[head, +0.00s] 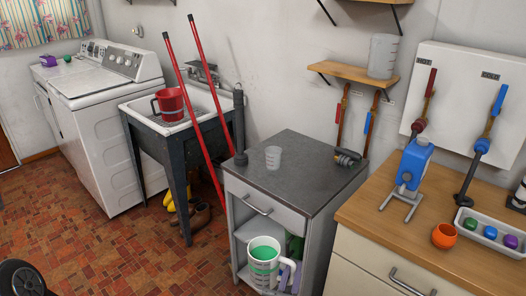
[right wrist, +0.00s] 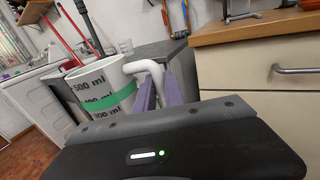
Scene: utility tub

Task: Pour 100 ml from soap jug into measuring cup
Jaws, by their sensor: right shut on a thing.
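The soap jug (head: 264,262) is white with a green band and green liquid inside. It is upright at the bottom of the head view, in front of the grey cabinet. In the right wrist view the jug (right wrist: 98,88) shows ml marks. My right gripper (head: 289,274), with purple fingers, is shut on the jug's white handle (right wrist: 148,68). The clear measuring cup (head: 273,157) stands upright on the grey cabinet top, beyond and above the jug; it looks empty. My left gripper is not in view.
Red poles (head: 180,75) lean at the sink (head: 175,115). A wooden counter (head: 400,215) at right holds a blue dispenser (head: 414,163) and an orange cup (head: 444,236).

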